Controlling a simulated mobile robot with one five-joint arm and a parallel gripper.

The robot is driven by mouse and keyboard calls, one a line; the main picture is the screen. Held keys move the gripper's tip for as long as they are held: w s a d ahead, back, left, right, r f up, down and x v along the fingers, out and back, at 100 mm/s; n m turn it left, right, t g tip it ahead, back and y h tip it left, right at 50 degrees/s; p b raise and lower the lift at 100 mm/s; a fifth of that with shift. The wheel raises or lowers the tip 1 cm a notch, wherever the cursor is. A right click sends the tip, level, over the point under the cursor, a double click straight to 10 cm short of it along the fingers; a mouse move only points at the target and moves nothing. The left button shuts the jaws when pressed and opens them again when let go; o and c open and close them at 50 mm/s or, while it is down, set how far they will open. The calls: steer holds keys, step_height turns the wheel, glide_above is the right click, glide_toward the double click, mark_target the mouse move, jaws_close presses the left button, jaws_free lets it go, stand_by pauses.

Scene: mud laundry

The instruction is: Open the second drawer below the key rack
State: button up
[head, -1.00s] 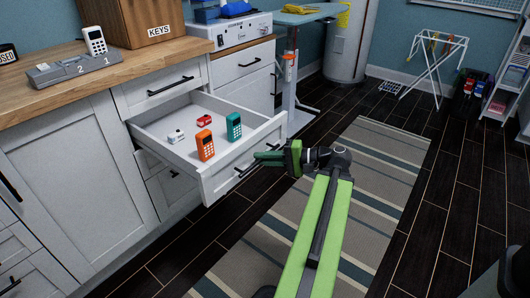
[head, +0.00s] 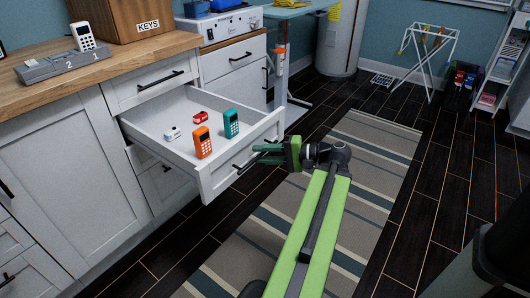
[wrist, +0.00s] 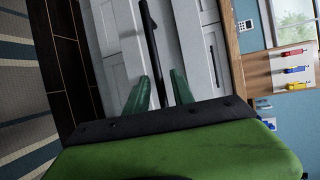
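The open drawer (head: 207,173) is white and sits directly under a shut top drawer (head: 140,88), below a wooden box labelled KEYS (head: 142,14). It is pulled well out and holds an orange keypad device (head: 203,142), a teal one (head: 231,123), a small red item (head: 200,117) and a small white item (head: 172,133). Its black bar handle (head: 246,163) is on the front panel. My gripper (head: 268,153) is at that handle, with its green fingers apart. In the wrist view the fingers (wrist: 160,90) are spread and the black handle (wrist: 151,45) runs between them; contact cannot be told.
Another drawer front (head: 165,181) is shut beneath the open one. A wood countertop (head: 60,90) runs along the left. A drying rack (head: 430,55) stands far back, and a dark bin-like object (head: 485,255) is near right.

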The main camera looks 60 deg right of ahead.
steer(key=p+v, duration=0.1)
steer(key=v, duration=0.6)
steer(key=shift+s, duration=0.3)
steer(key=shift+r, duration=0.2)
